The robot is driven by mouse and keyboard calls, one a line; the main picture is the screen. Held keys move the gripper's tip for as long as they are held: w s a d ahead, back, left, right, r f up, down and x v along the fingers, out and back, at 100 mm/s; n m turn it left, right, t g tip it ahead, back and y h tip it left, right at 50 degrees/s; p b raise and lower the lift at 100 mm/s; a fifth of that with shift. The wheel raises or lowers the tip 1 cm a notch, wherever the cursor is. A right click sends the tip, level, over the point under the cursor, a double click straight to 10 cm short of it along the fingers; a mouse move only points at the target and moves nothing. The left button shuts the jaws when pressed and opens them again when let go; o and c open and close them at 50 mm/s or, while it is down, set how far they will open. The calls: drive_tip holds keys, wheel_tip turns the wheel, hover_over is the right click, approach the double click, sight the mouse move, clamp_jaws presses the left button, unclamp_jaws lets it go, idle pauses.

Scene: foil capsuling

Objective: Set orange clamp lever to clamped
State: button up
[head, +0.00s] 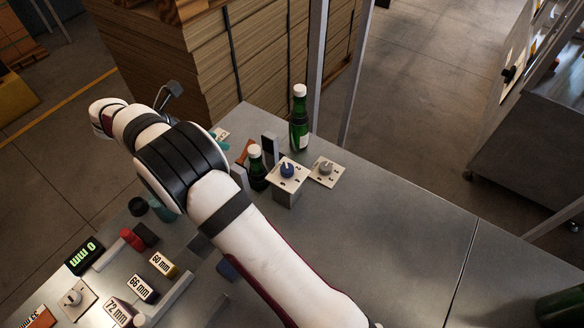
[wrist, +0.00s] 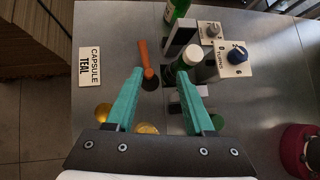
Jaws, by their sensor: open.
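The orange clamp lever (wrist: 145,60) shows in the wrist view as a slim bar. It runs from a dark round pivot (wrist: 150,82) toward the top of the picture. In the head view a small part of the orange lever (head: 244,152) shows past my arm. My gripper (wrist: 161,82) has its two teal fingers spread apart with nothing held between them. The left fingertip appears just left of the pivot; its height above it is unclear. A white-capped green bottle (wrist: 187,58) stands right of the lever, between pale clamp blocks (wrist: 181,36). In the head view my arm hides much of this area.
A box with a blue dial (head: 287,170) and a plate with a grey knob (head: 325,168) stand right of the clamp. Another green bottle (head: 299,120) stands behind. A "CAPSULE TEAL" card (wrist: 89,67) lies left.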

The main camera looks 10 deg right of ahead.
sight(244, 158)
drive_tip(key=s+d+r+m+g+y, duration=0.2)
drive_tip(key=s+d+r+m, duration=0.2)
drive_tip(key=s+d+m, duration=0.3)
drive_tip(key=s+d+r+m+g+y, duration=0.2)
drive_tip(key=s+d+r+m, duration=0.3)
drive_tip(key=s+m, duration=0.5)
drive_tip(key=s+d, duration=0.1)
drive_tip(key=d, duration=0.1)
drive_tip(key=shift+s+d+r+m+y, duration=0.2)
drive_tip(key=shift+s+d+m+y, duration=0.1)
drive_tip(key=shift+d+y, duration=0.1)
